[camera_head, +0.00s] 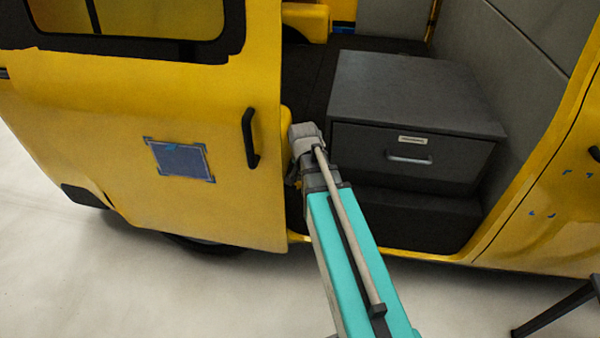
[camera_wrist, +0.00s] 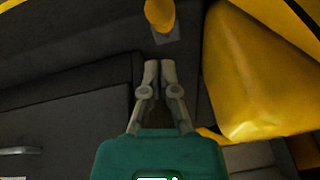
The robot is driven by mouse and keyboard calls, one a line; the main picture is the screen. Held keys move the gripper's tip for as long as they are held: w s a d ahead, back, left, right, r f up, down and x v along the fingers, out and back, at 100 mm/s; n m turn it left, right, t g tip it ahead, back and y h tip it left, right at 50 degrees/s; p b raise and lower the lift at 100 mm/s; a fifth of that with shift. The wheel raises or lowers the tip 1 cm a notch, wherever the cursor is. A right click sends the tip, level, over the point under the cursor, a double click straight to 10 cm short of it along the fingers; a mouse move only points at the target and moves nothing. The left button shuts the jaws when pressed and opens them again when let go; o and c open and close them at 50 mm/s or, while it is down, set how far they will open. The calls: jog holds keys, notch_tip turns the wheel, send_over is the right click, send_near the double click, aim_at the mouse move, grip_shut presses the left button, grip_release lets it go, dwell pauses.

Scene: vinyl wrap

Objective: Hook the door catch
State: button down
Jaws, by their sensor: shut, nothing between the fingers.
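The yellow sliding door (camera_head: 225,185) of the van stands open on the left, with a black handle (camera_head: 250,138) near its right edge. My arm reaches past that edge into the doorway, and its fingers are hidden in the head view. In the wrist view my gripper (camera_wrist: 160,67) is shut and empty, pointing into the dark interior. A large yellow panel (camera_wrist: 258,75), probably the door's inner edge, is just right of the fingers and looks apart from them. A small yellow part (camera_wrist: 160,14) lies beyond the fingertips. I cannot make out the door catch for certain.
A grey drawer cabinet (camera_head: 415,95) with a metal handle (camera_head: 409,159) fills the right of the doorway; its side also shows left of my fingers (camera_wrist: 65,115). A yellow door frame (camera_head: 530,190) bounds the opening. Dark floor (camera_head: 305,75) lies free behind my wrist.

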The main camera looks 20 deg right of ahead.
jog(key=s+a+r+p, duration=0.2)
jog(key=s+r+p, duration=0.3)
jog(key=r+p, duration=0.3)
jog(key=shift+r, duration=0.3)
jog(key=shift+a, duration=0.1)
dwell(0.7)
